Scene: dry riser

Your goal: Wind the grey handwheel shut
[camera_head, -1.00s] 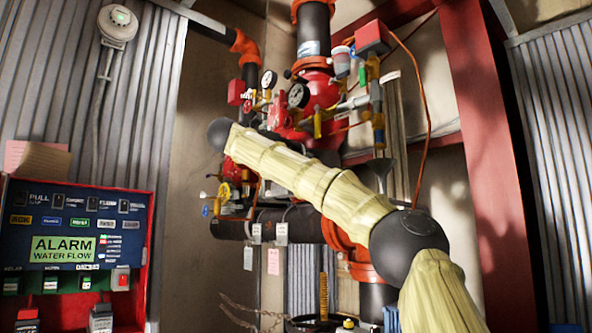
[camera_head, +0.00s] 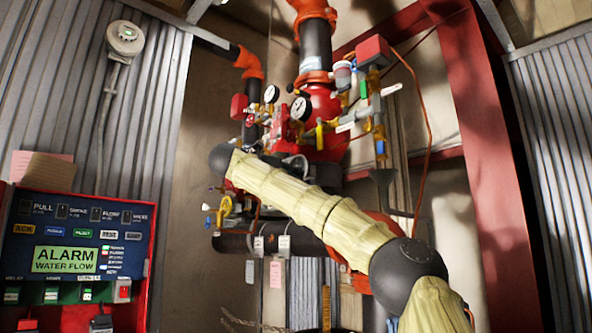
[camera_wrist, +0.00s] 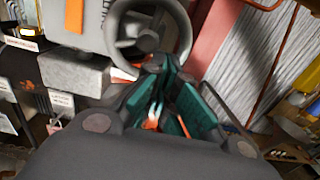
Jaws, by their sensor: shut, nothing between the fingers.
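The grey handwheel (camera_wrist: 148,39) is at the top middle of the wrist view, with a thick rim, spokes and a round hub. It is mounted by a pale grey block-like body (camera_wrist: 75,30) with an orange stripe. My gripper (camera_wrist: 160,64), dark grey with teal inner pads, is shut and empty. Its fingertips overlap the lower rim in the picture; whether they touch it I cannot tell. In the head view my pale-sleeved arm crosses the middle, and I cannot make out the gripper or the handwheel.
Red valve piping (camera_head: 322,105) with gauges and small valves stands behind my arm. A dark horizontal pipe (camera_head: 240,243) with hanging tags runs below. A red and blue alarm panel (camera_head: 65,235) is at the left. A red steel column (camera_head: 490,170) is at the right.

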